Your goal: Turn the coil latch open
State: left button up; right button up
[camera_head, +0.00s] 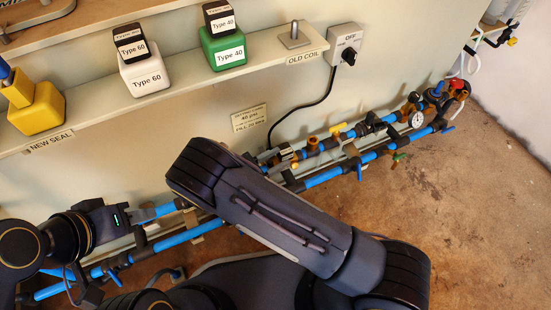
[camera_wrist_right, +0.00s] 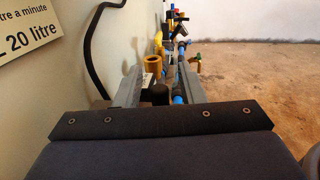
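I cannot make out the coil latch for certain in either view. In the right wrist view, my right gripper (camera_wrist_right: 160,88) has its two grey fingers apart. They point along the pipe run. A black round part (camera_wrist_right: 158,94) shows between them, and a brass fitting (camera_wrist_right: 152,65) stands beyond; I cannot tell whether the fingers touch either. In the head view my right forearm hides most of this gripper and the pipework under it. My left gripper (camera_head: 150,213) is low at the left, close to the blue pipes; its fingers are hard to tell from the pipework.
Blue pipes (camera_head: 323,177) with valves and a gauge (camera_head: 417,119) run along the wall. A black cable drops from the switch box (camera_head: 345,44), which reads OFF. The shelf (camera_head: 187,98) holds Type 60 and Type 40 blocks and a metal post (camera_head: 294,36) labelled OLD COIL. Floor at right is clear.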

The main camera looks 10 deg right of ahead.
jog(key=s+a+r+p, duration=0.2)
jog(key=s+r+p, duration=0.5)
jog(key=s+r, duration=0.6)
jog(key=shift+s+a+p, duration=0.3)
jog(key=shift+s+p, duration=0.1)
